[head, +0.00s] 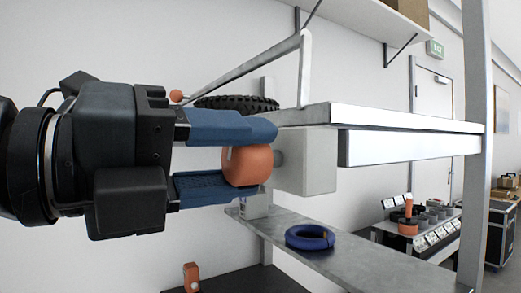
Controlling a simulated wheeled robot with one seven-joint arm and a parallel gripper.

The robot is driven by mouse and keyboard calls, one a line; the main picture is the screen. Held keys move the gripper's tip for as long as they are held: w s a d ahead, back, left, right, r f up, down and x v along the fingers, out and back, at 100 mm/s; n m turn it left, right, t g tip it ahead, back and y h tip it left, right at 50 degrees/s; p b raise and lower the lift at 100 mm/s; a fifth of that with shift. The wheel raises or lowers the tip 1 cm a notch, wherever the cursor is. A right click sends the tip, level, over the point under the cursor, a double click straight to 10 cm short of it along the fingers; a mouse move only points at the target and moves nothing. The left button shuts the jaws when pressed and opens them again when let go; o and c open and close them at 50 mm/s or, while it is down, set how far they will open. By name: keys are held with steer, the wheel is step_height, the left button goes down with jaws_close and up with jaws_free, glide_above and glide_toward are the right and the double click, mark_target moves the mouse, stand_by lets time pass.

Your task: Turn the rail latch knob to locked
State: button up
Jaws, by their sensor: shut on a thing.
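The rail latch knob (250,163) is an orange rounded knob in the middle of the head view. It sits at the left side of a pale grey box (308,172) below the white rail. My gripper (258,157) comes in from the left with its two blue fingers above and below the knob. The fingers are shut on the knob and hide part of it. I see no mark that tells the knob's turn position.
A white rail shelf (400,117) with a black tyre (236,103) and a metal bar (245,68) lies just above my gripper. A grey lower shelf (350,248) holds a blue ring (310,237). A grey post (473,150) stands at the right.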

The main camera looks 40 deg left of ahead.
steer(key=shift+a+n+p, duration=0.1)
steer(key=shift+n+p, duration=0.4)
steer(key=shift+n, duration=1.4)
steer(key=o, duration=1)
steer(key=shift+f, duration=0.1)
steer(key=b+v, duration=0.2)
steer(key=v, duration=0.6)
